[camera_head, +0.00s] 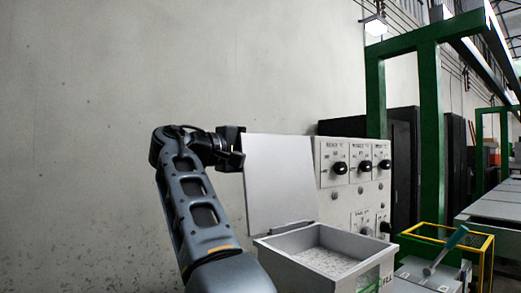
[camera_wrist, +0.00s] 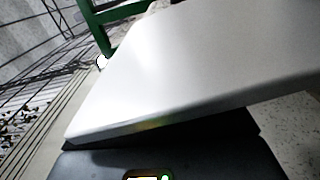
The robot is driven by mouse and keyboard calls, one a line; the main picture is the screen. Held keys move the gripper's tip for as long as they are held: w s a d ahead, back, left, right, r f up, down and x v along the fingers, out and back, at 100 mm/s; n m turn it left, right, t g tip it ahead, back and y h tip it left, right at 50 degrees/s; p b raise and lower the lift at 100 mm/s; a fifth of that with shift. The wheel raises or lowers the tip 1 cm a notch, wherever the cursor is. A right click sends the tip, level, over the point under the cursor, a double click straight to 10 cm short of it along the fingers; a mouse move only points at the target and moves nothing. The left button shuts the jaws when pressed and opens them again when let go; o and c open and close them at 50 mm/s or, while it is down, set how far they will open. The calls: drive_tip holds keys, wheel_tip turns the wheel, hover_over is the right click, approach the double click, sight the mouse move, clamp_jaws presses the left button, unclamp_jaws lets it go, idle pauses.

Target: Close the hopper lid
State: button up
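The hopper lid (camera_head: 280,185) is a flat pale grey panel standing nearly upright, open, at the back of the hopper (camera_head: 330,262). The hopper is a light grey open box with a speckled inside, marked "FILL". My gripper (camera_head: 238,150) is at the lid's upper left edge, touching or very near it. In the wrist view, the lid (camera_wrist: 190,65) fills much of the picture, its edge close above dark parts of my gripper. The fingertips are not clearly visible, so I cannot tell whether they are open or shut.
A control panel (camera_head: 329,153) with black knobs stands right of the lid. A green-handled lever (camera_head: 445,250) and a yellow-edged frame (camera_head: 484,262) are at the lower right. A green steel frame (camera_head: 430,140) rises behind. Open space lies left, before the bare wall (camera_head: 150,70).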

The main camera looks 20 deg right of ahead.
drive_tip(key=c, duration=0.6)
drive_tip(key=shift+f, duration=0.1)
drive_tip(key=shift+f, duration=0.1)
drive_tip(key=shift+s, duration=0.1)
